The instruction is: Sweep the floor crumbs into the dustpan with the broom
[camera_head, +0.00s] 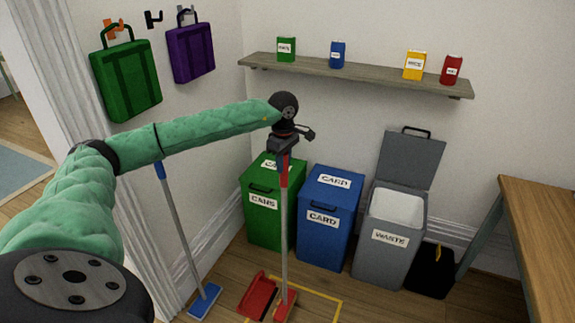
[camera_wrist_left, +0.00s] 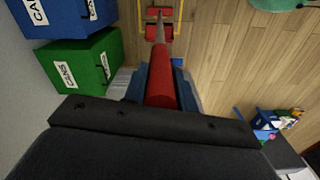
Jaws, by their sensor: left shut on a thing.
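My left gripper (camera_head: 284,147) is shut on the red top of a long grey-poled broom (camera_head: 284,225), which stands close to upright. The broom's red head (camera_head: 286,306) is at the floor. A red dustpan (camera_head: 257,296) lies on the floor just left of the head; I cannot tell whether they touch. In the left wrist view the red handle (camera_wrist_left: 161,80) runs away from between the jaws (camera_wrist_left: 160,98) toward the red pieces at floor level. I cannot make out any crumbs. My right gripper is not in view.
A yellow outline (camera_head: 338,303) marks the floor around the broom head. Green (camera_head: 262,224), blue (camera_head: 323,238) and grey bins (camera_head: 380,259) stand along the wall behind. A blue-headed mop (camera_head: 205,302) leans at left. A wooden table (camera_head: 545,220) is at right, a shelf (camera_head: 370,77) above.

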